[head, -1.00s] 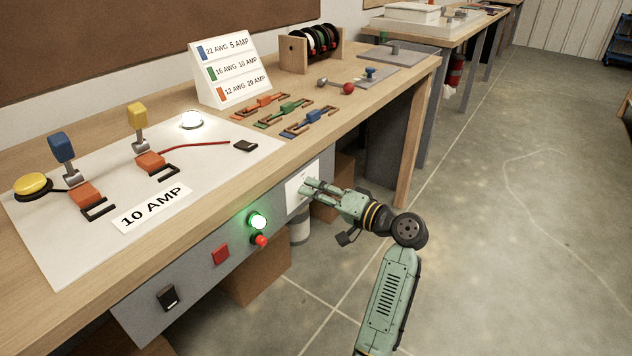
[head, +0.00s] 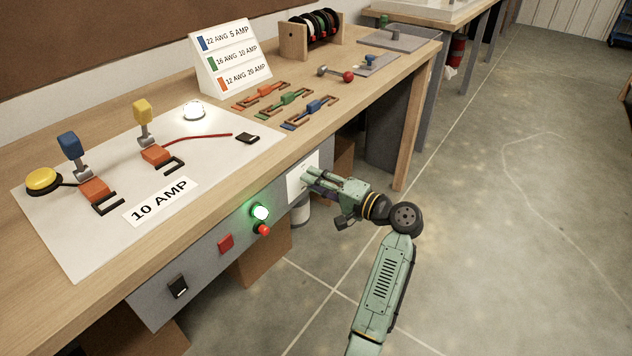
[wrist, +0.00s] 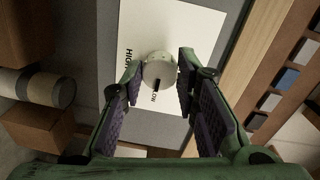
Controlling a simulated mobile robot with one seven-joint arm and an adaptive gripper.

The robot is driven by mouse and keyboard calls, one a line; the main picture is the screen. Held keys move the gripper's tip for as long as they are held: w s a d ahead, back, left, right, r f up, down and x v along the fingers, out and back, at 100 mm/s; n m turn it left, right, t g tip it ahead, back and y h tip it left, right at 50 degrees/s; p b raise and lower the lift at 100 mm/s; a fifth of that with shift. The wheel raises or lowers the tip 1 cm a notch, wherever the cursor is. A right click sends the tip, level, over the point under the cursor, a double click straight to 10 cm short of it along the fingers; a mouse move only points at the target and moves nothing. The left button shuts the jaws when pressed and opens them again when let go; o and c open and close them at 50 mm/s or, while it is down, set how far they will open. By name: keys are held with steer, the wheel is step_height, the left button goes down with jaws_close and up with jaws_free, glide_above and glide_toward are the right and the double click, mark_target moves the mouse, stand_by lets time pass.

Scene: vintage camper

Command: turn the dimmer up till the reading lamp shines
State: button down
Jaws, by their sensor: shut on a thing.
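The dimmer is a pale round knob (wrist: 160,68) on a white plate (head: 300,183) on the bench's grey front panel. In the wrist view the plate reads HIGH and LOW, and the knob's dark mark points towards LOW. My gripper (head: 308,178) reaches the plate from the right and hides the knob in the head view. In the wrist view my gripper (wrist: 159,80) is shut on the knob, one finger on each side.
A lit green lamp (head: 260,212), a red button (head: 263,229), a red square (head: 226,242) and a black switch (head: 178,286) are left of the plate on the panel. The bench top (head: 345,98) overhangs nearby. The floor (head: 500,240) at right is clear.

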steer(key=c, duration=1.2)
jaws_free()
steer(key=shift+c, duration=0.2)
steer(key=v, duration=1.2)
